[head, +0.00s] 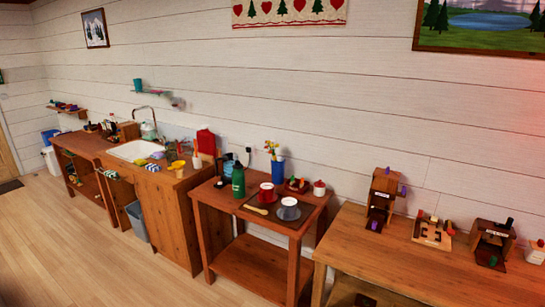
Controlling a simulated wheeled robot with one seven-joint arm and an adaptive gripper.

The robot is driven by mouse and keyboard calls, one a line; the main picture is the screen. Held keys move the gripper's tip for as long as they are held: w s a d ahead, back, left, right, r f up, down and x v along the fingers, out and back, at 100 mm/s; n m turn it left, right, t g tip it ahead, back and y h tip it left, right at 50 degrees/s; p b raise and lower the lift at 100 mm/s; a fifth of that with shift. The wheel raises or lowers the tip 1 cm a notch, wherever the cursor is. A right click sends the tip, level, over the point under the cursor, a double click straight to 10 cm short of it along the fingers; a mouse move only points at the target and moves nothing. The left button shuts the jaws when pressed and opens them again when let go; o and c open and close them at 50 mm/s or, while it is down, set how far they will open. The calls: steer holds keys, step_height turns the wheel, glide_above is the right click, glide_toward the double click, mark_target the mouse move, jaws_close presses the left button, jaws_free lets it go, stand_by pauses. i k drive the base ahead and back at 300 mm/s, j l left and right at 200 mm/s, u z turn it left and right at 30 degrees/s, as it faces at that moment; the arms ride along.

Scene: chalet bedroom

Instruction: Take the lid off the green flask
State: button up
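The green flask (238,183) stands upright on the small wooden table (222,205) in the middle of the head view, near the table's left side. Its top looks dark, like a lid (238,165) sitting on it; fine detail is too small to tell. My gripper is not in view, and nothing touches the flask.
Beside the flask are a dark appliance (225,165), a red cup (267,192), a white cup (289,203), a blue vase with flowers (278,172) and a red-lidded jar (319,188). A longer table (400,255) stands right. The floor (110,260) in front is clear.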

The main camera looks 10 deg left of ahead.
mark_target(237, 165)
steer(key=i+j+u, duration=0.25)
steer(key=u, duration=0.15)
steer(key=i+u, duration=0.85)
steer(key=i+l+u, duration=0.2)
steer(key=i+u, duration=0.25)
steer(key=i+l+z, duration=0.1)
steer(key=i+z, duration=0.3)
steer(key=i, duration=0.8)
steer(key=i+l+z, duration=0.15)
steer(key=i+l, duration=0.25)
